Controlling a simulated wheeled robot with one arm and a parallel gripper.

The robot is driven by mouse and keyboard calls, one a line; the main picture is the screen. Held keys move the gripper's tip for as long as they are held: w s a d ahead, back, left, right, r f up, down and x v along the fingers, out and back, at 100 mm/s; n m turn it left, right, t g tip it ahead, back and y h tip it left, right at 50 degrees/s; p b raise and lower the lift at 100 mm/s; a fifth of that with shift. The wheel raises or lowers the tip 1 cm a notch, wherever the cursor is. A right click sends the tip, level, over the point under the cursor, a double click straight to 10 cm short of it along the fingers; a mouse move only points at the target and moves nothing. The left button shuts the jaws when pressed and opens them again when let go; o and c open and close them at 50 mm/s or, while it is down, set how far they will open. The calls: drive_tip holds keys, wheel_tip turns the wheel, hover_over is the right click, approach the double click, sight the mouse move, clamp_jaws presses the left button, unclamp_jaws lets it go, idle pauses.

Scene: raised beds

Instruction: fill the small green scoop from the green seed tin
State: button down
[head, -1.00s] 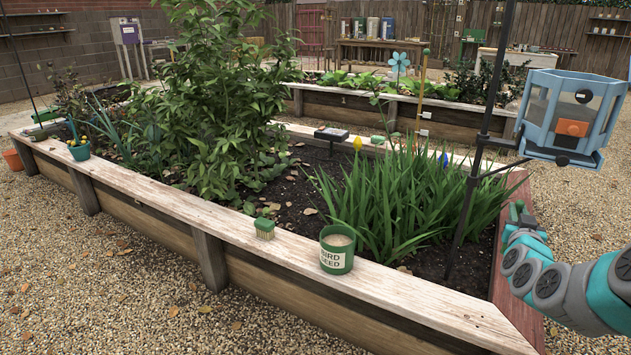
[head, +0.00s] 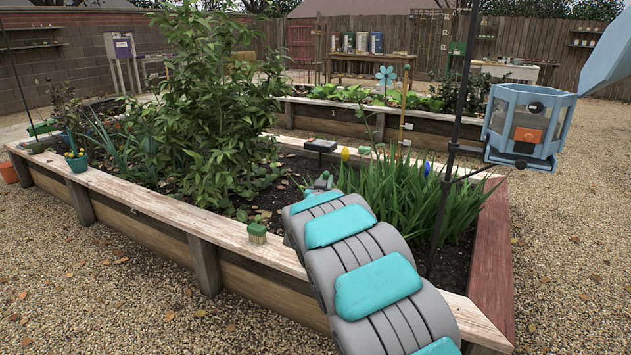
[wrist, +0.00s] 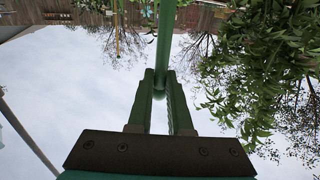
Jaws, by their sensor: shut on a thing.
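My gripper (wrist: 160,90) is shut on the green handle of the small scoop (wrist: 165,40), which runs away from the jaws in the wrist view. The scoop's bowl cannot be made out there. In the head view my arm reaches up over the front rim of the raised bed, and its thick links hide the gripper's jaws and the scoop. The green seed tin is not visible now; my arm covers the stretch of rim where it stood. Whether the scoop holds seed cannot be seen.
A blue bird feeder (head: 525,125) hangs from a dark pole (head: 456,140) at the right. Leafy plants (head: 205,110) and strap-leaved clumps (head: 435,205) fill the bed.

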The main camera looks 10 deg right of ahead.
wheel_tip(320, 180, down, 12)
drive_tip(key=a+b, duration=0.2)
drive_tip(key=b, duration=0.3)
drive_tip(key=shift+w+a+f, duration=0.15)
drive_tip(key=shift+w+f, duration=0.05)
drive_tip(key=shift+w, duration=0.15)
idle(0.9)
idle(0.4)
